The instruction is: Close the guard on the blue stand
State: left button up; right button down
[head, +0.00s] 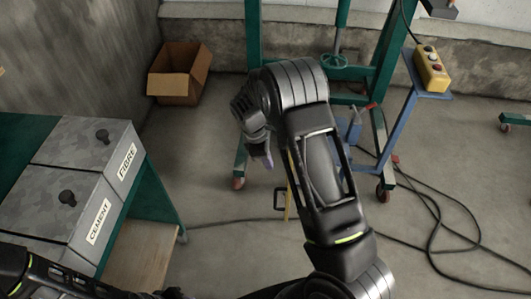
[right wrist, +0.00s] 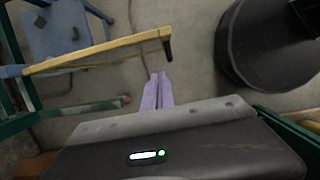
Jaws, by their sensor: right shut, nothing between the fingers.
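The blue stand (head: 398,128) stands at the right of the head view, partly behind my right arm. A yellow bar with a black end, apparently the guard, shows low beside my forearm in the head view (head: 286,207). In the right wrist view the yellow bar (right wrist: 100,53) runs slantwise across the upper left, from the blue stand (right wrist: 58,30) to its black end. My right gripper (head: 264,160) has pale purple fingers, shut and empty. In the wrist view the fingers (right wrist: 158,88) point toward the black end, with a visible gap. My left gripper does not show.
A yellow push-button box (head: 431,69) is on top of the stand. A green wheeled frame (head: 253,40) is behind my arm. Black cables (head: 440,225) lie on the floor at right. Grey fibre and cement boxes (head: 85,160) sit on a green table at left. A cardboard box (head: 178,85) stands behind.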

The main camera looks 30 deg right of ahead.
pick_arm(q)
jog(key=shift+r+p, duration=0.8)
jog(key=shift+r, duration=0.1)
pick_arm(e)
jog(key=s+d+f, duration=0.2)
jog(key=d+f, duration=0.1)
jog(key=d, duration=0.1)
jog(key=shift+s+f, duration=0.35)
jog(key=shift+s+d, duration=0.1)
